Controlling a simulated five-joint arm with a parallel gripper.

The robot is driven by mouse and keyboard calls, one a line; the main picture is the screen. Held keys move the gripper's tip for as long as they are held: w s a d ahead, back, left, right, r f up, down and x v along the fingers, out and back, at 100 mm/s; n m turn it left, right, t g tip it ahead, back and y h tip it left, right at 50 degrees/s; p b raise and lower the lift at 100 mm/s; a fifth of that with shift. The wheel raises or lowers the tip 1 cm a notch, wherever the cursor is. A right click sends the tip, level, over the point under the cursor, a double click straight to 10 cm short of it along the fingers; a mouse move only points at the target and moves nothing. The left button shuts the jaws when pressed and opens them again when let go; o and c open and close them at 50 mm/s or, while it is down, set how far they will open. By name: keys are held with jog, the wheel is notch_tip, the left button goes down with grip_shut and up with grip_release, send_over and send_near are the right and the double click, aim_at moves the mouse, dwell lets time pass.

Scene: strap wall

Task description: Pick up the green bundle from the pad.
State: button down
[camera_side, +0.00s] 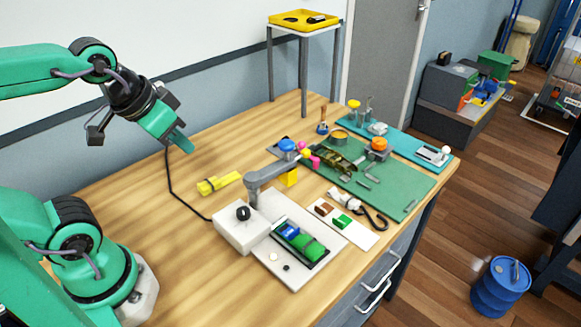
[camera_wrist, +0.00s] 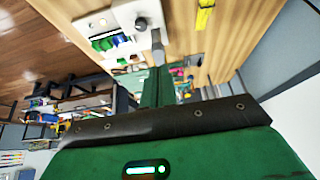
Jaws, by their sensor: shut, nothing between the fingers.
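A green roll-shaped bundle (camera_side: 308,247) lies in a dark tray on a white base plate (camera_side: 292,280), beside a blue piece (camera_side: 291,231). A smaller green block (camera_side: 342,221) sits on a white pad (camera_side: 358,238) next to a brown block (camera_side: 324,209). I cannot tell for sure which green thing is the bundle. My gripper (camera_side: 186,146) is shut and empty, high above the table's left part, well away from both. In the wrist view my shut fingers (camera_wrist: 157,90) point toward the bench; the white machine (camera_wrist: 140,22) shows beyond them.
A grey crank arm (camera_side: 270,175) rises from the white machine box (camera_side: 240,228). A yellow tool (camera_side: 218,183) lies on bare wood. A green mat (camera_side: 385,185) holds several parts. A hook (camera_side: 372,215) lies near the pad. The table's left part is mostly clear.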

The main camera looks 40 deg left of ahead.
jog(key=c, duration=1)
grip_release()
jog(key=shift+o, duration=0.2)
jog(key=g, duration=0.5)
send_near(310, 243)
jog(key=shift+w+a+f, duration=0.1)
jog(key=shift+w+a, duration=0.05)
jog(key=shift+a, duration=0.1)
jog(key=shift+d+f+g, duration=0.25)
jog(key=shift+f+g, duration=0.05)
jog(key=shift+f, duration=1.3)
jog(key=shift+f, duration=0.1)
